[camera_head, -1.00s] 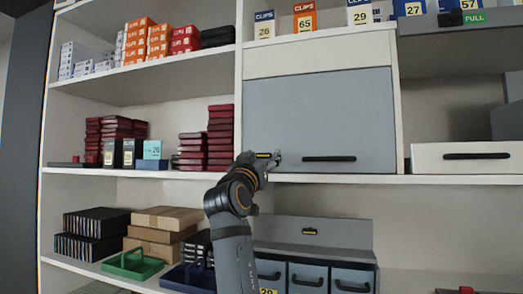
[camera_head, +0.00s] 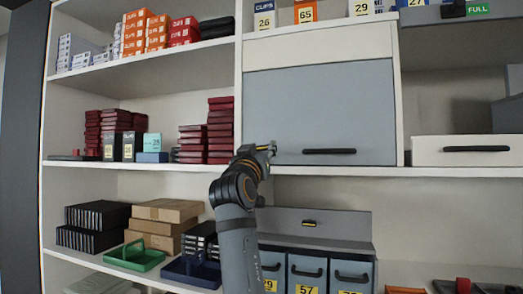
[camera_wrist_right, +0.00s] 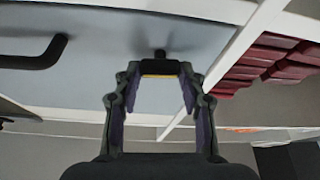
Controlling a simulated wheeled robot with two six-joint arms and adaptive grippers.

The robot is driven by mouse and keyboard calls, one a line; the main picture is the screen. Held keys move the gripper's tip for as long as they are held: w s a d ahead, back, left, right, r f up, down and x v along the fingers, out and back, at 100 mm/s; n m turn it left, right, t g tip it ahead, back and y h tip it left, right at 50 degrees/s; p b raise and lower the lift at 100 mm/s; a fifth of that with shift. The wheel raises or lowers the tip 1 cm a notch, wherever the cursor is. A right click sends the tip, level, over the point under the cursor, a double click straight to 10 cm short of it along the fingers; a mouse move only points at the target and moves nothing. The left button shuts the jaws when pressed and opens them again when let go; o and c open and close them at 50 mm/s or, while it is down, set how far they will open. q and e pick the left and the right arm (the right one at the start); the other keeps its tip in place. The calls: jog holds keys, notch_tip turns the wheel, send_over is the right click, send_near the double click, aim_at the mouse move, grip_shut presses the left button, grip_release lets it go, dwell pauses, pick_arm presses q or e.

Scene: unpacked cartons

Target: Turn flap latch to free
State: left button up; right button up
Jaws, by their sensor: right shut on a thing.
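The grey-blue flap (camera_head: 320,110) of a shelf compartment is shut, with a black bar handle (camera_head: 329,151) near its lower edge. The flap also fills the upper left of the wrist view (camera_wrist_right: 100,60). The latch (camera_wrist_right: 158,68), a small black piece with a yellow stripe, sits at the flap's lower left corner. My right gripper (camera_head: 265,149) is at that corner, its fingers (camera_wrist_right: 159,90) on either side of the latch and shut on it. The gripper mostly hides the latch in the head view. My left gripper is not in view.
Dark red boxes (camera_head: 220,130) stand on the shelf left of the flap. Below are grey bins (camera_head: 305,275) with black handles, and green (camera_head: 132,258) and blue trays. A white drawer (camera_head: 460,150) lies to the right. The shelf edge (camera_head: 350,171) runs just under the flap.

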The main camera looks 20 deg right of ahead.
jog(key=n+y, duration=0.1)
jog(key=n, duration=0.2)
jog(key=n+t+y, duration=0.1)
jog(key=n+y, duration=0.1)
jog(key=n, duration=0.1)
jog(key=shift+d+r+p, duration=0.1)
jog(key=shift+p, duration=0.2)
jog(key=n+y, duration=0.2)
jog(key=n, duration=0.3)
jog(key=shift+p, duration=0.4)
jog(key=n+y, duration=0.1)
jog(key=n, duration=0.2)
jog(key=n+g+y+p, duration=0.1)
jog(key=n, duration=0.2)
jog(key=shift+s+r+y+p, duration=0.1)
jog(key=shift+r+y+p, duration=0.05)
jog(key=shift+y+p, duration=0.15)
jog(key=shift+n+g+p, duration=0.45)
jog(key=shift+n+g, duration=0.25)
jog(key=shift+n, duration=0.9)
jog(key=o, duration=1.1)
jog(key=shift+o, duration=0.2)
